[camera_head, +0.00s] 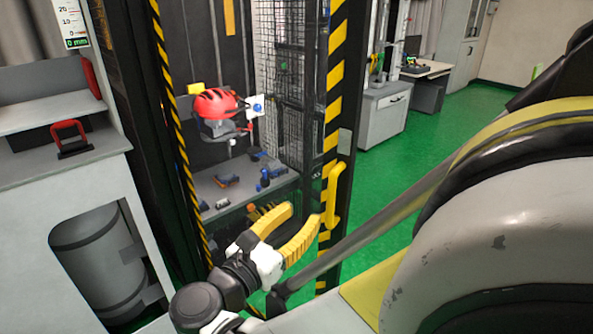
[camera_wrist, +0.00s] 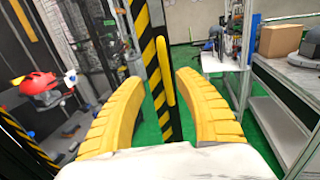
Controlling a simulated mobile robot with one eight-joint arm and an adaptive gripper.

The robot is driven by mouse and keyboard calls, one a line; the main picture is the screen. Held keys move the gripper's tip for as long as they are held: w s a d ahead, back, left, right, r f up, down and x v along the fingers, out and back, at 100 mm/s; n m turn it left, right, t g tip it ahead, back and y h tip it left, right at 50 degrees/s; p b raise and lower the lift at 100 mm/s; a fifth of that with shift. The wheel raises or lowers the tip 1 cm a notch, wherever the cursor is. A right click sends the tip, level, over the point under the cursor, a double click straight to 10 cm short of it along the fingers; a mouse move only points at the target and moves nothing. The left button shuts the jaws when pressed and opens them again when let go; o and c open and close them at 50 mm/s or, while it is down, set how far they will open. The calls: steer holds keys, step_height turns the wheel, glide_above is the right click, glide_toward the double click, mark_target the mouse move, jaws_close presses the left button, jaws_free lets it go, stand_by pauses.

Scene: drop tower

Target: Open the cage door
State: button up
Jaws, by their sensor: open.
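The cage door has a black-and-yellow striped edge (camera_head: 336,85), also upright in the wrist view (camera_wrist: 146,45). A yellow bar handle (camera_head: 332,195) is fixed upright on that striped edge; in the wrist view the handle (camera_wrist: 165,70) appears between my fingertips. My gripper (camera_head: 305,212) has yellow ribbed fingers, spread and empty, just left of the handle in the head view. In the wrist view my gripper (camera_wrist: 160,76) points at the striped edge, and no contact with the handle shows. I cannot tell whether the door stands ajar.
Inside the cage, a red helmet (camera_head: 216,102) sits above a grey shelf (camera_head: 215,190) with small parts. A white cabinet (camera_head: 75,200) stands close on the left. Green floor (camera_head: 440,125) is open to the right, before a grey drawer unit (camera_head: 385,115).

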steer(key=v, duration=0.6)
steer(key=shift+a, duration=0.15)
